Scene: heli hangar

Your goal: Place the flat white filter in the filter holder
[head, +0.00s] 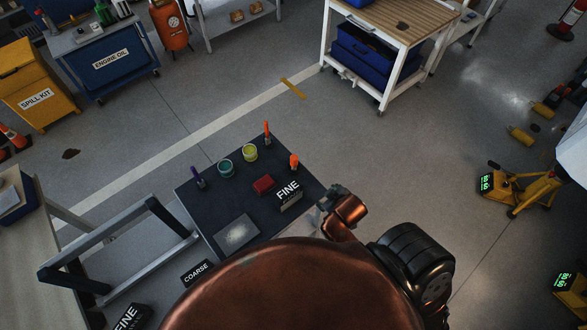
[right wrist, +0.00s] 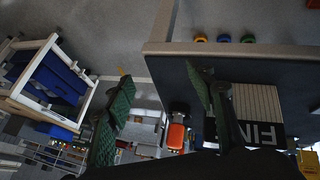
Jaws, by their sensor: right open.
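A black block marked FINE (head: 288,195) stands at the table's right side. In the right wrist view, a pale ribbed panel (right wrist: 257,101) sits against the dark FINE label; I cannot tell whether it is the filter or part of a holder. My right gripper (head: 332,194) is just right of the FINE block. Its green-padded fingers are apart and empty in the right wrist view (right wrist: 160,78). My left gripper is out of view.
A grey metal frame (head: 105,241) stands left, near a COARSE sign (head: 197,273). Open floor lies right of the table.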

